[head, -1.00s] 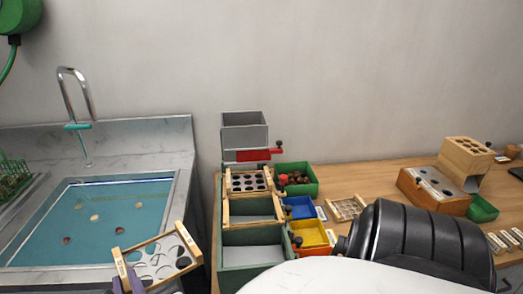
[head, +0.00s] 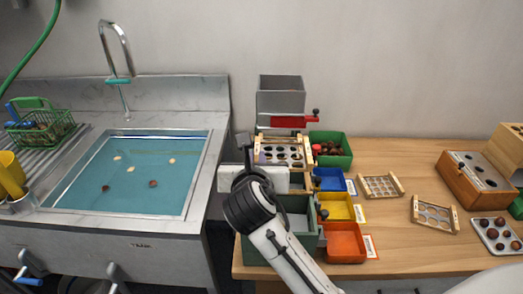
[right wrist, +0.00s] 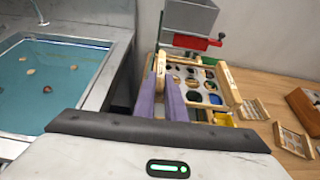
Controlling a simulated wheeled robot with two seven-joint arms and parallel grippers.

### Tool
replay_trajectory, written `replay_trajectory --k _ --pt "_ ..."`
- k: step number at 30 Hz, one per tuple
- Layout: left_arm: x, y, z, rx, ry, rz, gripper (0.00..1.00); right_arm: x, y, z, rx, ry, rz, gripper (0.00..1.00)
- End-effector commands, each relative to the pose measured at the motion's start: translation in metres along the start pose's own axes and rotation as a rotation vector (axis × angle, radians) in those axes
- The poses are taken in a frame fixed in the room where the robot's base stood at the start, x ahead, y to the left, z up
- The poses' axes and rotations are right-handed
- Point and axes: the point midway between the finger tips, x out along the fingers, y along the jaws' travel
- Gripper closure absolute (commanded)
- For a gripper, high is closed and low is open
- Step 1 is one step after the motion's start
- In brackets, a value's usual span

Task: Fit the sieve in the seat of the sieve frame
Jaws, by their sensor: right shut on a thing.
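The sieve (head: 283,151), a pale plate with large round holes between two wooden rails, is over the upper part of the green sieve frame (head: 254,250). My right gripper (head: 246,155) is shut on its left rail. In the right wrist view, the purple fingers (right wrist: 168,95) pinch that rail and the sieve (right wrist: 197,84) extends right of them. The seat beneath is mostly hidden, so I cannot tell whether the sieve rests in it or hovers above. My left gripper is not in view.
A grey hopper (head: 281,96) with a red slide (head: 289,121) stands behind the sieve. Green (head: 331,150), blue (head: 329,180), yellow (head: 337,207) and orange (head: 344,243) bins line the right side. Two other sieves (head: 381,186) (head: 435,214) lie on the table. The sink (head: 135,172) is left.

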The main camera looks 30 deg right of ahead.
Motion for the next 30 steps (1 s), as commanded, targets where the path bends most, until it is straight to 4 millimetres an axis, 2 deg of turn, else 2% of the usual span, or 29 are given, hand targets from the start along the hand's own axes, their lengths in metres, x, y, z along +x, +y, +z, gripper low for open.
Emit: replay_trajectory --k 1,3,6,16,26,30 --pt "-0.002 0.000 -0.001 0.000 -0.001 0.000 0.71 0.012 -0.001 0.003 0.001 0.002 -0.005 1.00" --pt "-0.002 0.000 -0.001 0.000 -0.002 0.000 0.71 0.023 -0.002 0.004 0.002 0.001 -0.006 1.00" --pt "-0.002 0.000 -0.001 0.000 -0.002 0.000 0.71 0.029 -0.002 0.003 0.001 -0.001 -0.005 1.00" --pt "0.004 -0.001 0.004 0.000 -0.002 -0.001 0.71 0.036 -0.002 -0.017 -0.001 0.000 -0.006 1.00" --pt "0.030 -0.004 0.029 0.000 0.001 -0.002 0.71 0.045 -0.002 -0.038 0.001 -0.003 -0.005 1.00" --pt "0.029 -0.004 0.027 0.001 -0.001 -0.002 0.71 0.048 -0.002 -0.045 -0.002 -0.001 -0.006 1.00"
